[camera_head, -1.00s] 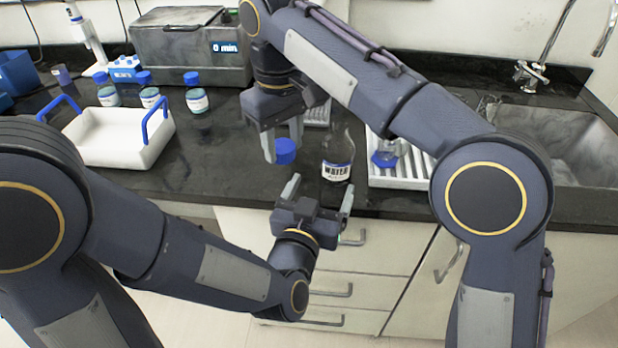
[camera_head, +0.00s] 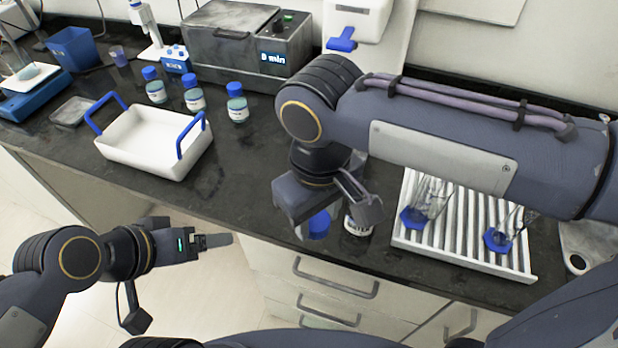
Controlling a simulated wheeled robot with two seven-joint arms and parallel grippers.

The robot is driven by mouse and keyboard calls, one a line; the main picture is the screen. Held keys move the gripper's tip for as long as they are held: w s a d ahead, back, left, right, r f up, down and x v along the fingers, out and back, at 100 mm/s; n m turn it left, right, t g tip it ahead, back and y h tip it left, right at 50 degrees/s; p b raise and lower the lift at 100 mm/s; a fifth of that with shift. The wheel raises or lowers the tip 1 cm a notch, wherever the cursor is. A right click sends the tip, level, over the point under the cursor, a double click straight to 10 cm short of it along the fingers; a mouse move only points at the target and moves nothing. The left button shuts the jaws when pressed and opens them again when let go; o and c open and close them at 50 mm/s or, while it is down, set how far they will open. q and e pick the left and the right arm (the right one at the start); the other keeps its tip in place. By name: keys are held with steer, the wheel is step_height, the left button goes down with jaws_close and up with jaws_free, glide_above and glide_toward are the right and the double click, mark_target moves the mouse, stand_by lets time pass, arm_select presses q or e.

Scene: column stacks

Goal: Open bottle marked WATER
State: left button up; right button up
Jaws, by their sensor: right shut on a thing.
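The bottle marked WATER (camera_head: 358,224) stands on the dark counter. Only part of its label shows; its upper part is hidden behind my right gripper. My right gripper (camera_head: 312,224) points down just left of the bottle and is shut on a blue cap (camera_head: 319,222). The cap is apart from the bottle, and the fingers are partly hidden by the gripper body. My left gripper (camera_head: 215,241) is to the lower left, in front of the counter's edge and away from the bottle. It is seen side-on, so its finger gap does not show.
A white tray with blue handles (camera_head: 128,156) stands left on the counter. Several blue-capped bottles (camera_head: 237,104) stand behind it, before a grey bath (camera_head: 228,50). A white ribbed rack (camera_head: 462,248) with glassware lies right of the WATER bottle. Counter between tray and bottle is clear.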

steer(key=shift+s+d, duration=0.2)
steer(key=shift+d, duration=0.1)
steer(key=shift+w+d+f, duration=0.1)
steer(key=shift+d+f, duration=0.05)
steer(key=w+f, duration=0.3)
steer(key=w, duration=0.1)
steer(key=w+d+f+p, duration=0.1)
steer(key=w+f, duration=0.2)
steer(key=w, duration=0.1)
steer(key=w+d+f+p, duration=0.1)
steer(key=w+f, duration=0.1)
steer(key=w, duration=0.2)
steer(key=shift+w+f, duration=0.25)
steer(key=shift+f, duration=0.15)
steer(key=shift+w+d+f, duration=0.1)
steer(key=shift+w+f, duration=0.1)
steer(key=shift+f, duration=0.05)
steer(key=f, duration=0.3)
steer(key=shift+w+f, duration=0.15)
steer(key=shift+w, duration=0.15)
arm_select(q)
steer(key=shift+s+a+r+g, duration=0.15)
steer(key=shift+s+a+r, duration=0.1)
steer(key=shift+s+r, duration=0.25)
steer(key=shift+s+a+r+g, duration=0.15)
steer(key=shift+s+a+r, duration=0.1)
steer(key=shift+s+r, duration=0.2)
arm_select(e)
steer(key=shift+f, duration=0.2)
